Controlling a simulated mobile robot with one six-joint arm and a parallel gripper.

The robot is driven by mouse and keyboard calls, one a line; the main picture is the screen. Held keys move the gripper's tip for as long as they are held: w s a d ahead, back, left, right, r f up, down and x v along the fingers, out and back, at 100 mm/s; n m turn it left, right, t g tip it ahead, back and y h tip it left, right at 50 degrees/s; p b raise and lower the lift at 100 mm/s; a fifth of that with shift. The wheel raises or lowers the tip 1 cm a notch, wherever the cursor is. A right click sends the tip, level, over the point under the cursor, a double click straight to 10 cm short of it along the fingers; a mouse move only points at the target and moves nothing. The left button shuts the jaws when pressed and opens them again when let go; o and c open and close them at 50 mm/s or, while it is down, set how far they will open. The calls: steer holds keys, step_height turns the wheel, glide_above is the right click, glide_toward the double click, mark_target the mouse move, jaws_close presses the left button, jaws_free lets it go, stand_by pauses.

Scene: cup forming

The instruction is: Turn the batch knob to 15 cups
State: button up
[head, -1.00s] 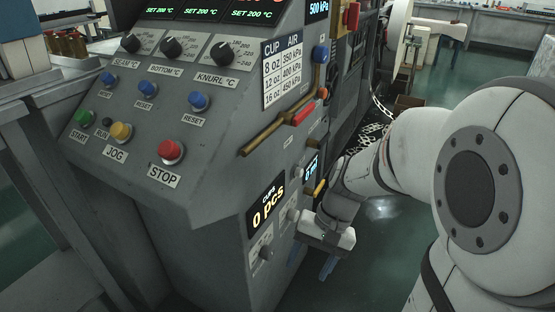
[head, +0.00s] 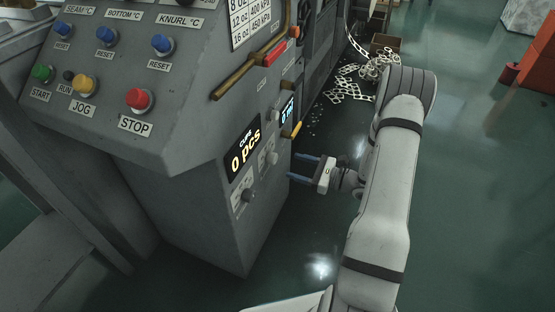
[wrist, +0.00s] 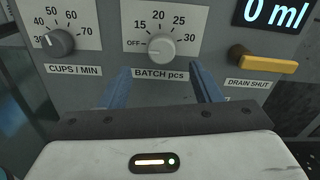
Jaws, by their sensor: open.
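The batch knob (wrist: 161,49) is a pale grey dial above the label BATCH pcs in the wrist view, with OFF, 15, 20, 25 and 30 around it. Its pointer is hard to read. In the head view the batch knob (head: 272,158) is on the side panel, left of my gripper (head: 294,166). My gripper is open and empty, its blue fingers pointing at the panel and apart from it. In the wrist view my gripper (wrist: 162,76) has one finger on each side below the knob. The cups display (head: 243,148) reads 0 pcs.
The darker CUPS / MIN knob (wrist: 60,42) is left of the batch knob. A yellow DRAIN SHUT handle (wrist: 263,61) sticks out on the right. A red STOP button (head: 139,100) is on the sloped console. Open floor lies right of the machine.

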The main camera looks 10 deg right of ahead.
mark_target(276, 160)
steer(key=b+x, duration=0.2)
steer(key=x, duration=0.5)
steer(key=shift+w+a+f, duration=0.15)
steer(key=shift+w, duration=0.2)
steer(key=c, duration=1)
